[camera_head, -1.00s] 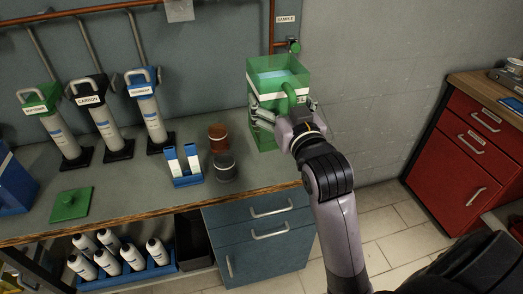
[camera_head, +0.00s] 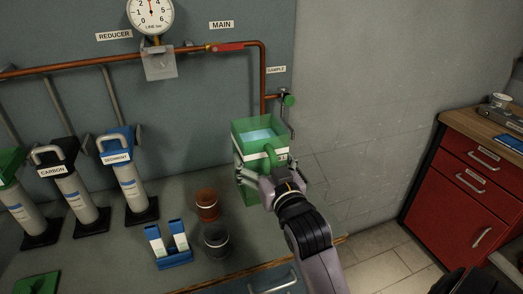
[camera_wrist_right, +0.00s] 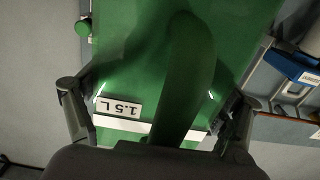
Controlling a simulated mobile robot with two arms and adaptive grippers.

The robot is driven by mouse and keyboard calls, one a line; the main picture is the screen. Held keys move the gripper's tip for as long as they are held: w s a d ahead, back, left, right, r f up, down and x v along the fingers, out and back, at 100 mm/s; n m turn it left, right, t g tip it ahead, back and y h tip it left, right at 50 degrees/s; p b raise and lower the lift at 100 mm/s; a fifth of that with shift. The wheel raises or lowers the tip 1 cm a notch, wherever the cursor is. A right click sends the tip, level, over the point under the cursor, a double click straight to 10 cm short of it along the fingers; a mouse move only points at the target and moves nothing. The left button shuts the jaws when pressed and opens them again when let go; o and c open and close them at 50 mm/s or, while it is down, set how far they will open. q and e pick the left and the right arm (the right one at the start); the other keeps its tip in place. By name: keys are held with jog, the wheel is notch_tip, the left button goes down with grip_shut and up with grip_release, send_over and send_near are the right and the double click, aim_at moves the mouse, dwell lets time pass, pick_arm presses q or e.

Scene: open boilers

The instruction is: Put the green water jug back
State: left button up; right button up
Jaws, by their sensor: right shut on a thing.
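The green water jug (camera_head: 247,150) is see-through, open at the top and holds water. It stands upright at the right end of the counter, in front of and below the SAMPLE tap (camera_head: 288,100). My right gripper (camera_head: 262,172) is shut on it from the handle side, with a finger along each side of the body. In the right wrist view, the jug (camera_wrist_right: 130,60) fills the middle, with its handle and 1.5 L label between my fingers (camera_wrist_right: 152,108). I cannot tell whether its base touches the counter. My left gripper is not in view.
On the counter (camera_head: 110,255) stand a brown pot (camera_head: 207,203), a dark pot (camera_head: 215,240), a blue holder with white strips (camera_head: 170,243) and filter cylinders (camera_head: 131,182). A green lid-like plate (camera_head: 36,284) lies front left. A red cabinet (camera_head: 455,200) stands right.

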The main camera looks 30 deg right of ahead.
notch_tip(320, 180, down, 8)
jog(key=shift+w+r, duration=0.1)
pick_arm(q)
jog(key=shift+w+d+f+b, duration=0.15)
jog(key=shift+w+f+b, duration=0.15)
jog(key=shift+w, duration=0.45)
pick_arm(e)
jog(key=shift+f, duration=2.25)
jog(key=o, duration=0.9)
jog(key=shift+f, duration=0.5)
jog(key=o, duration=0.3)
jog(key=shift+r, duration=0.15)
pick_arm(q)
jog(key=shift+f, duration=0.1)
